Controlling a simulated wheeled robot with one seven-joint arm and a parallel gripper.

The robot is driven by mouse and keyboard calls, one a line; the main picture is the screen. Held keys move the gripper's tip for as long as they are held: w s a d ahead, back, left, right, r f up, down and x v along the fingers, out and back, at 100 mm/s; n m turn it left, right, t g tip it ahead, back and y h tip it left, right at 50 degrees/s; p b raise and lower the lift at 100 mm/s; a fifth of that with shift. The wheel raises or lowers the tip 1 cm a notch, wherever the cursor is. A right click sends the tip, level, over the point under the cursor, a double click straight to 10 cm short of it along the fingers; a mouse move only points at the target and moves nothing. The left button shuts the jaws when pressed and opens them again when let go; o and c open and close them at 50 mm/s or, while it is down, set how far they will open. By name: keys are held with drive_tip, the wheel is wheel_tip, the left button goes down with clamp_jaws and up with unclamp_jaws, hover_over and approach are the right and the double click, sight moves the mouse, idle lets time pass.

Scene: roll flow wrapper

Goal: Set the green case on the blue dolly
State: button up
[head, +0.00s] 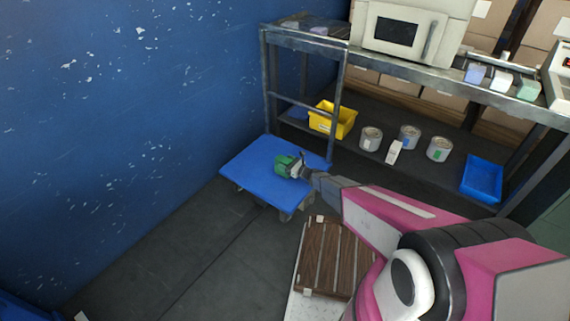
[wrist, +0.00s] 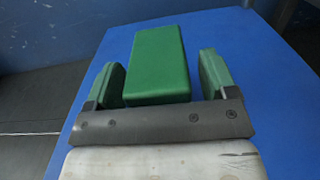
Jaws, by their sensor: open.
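The green case (wrist: 158,58) is a plain block that appears to rest on the blue dolly (wrist: 255,75). In the head view the case (head: 283,166) is small and partly covered by my gripper. The blue dolly (head: 251,166) is a flat deck near the blue wall. My gripper (wrist: 162,64) is open, with one green finger on each side of the case. A gap shows between the case and each finger.
A metal shelf rack (head: 402,68) stands behind the dolly, with a yellow bin (head: 345,121), several cans and a blue tray (head: 483,178) on its lower level. A slatted wooden item (head: 333,258) lies in front.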

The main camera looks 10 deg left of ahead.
drive_tip(key=v, duration=1.1)
drive_tip(key=s+d+r+n+g+h, duration=0.5)
drive_tip(key=s+d+r+n+g, duration=0.3)
drive_tip(key=r+n, duration=0.55)
drive_tip(key=s+d+r+n+h, duration=0.3)
drive_tip(key=s+d+r+h, duration=0.1)
drive_tip(key=d, duration=0.4)
drive_tip(key=s+d+r+n+h, duration=0.3)
drive_tip(key=s+d+r, duration=0.1)
drive_tip(key=d, duration=0.4)
drive_tip(key=s+d+r+n+t+h, duration=0.1)
drive_tip(key=s+d+r+n+h, duration=0.2)
drive_tip(key=d+r, duration=0.3)
drive_tip(key=shift+s+d+r+h, duration=0.3)
drive_tip(key=shift+s+d+h, duration=0.4)
drive_tip(key=shift+d, duration=0.45)
drive_tip(key=shift+w, duration=0.1)
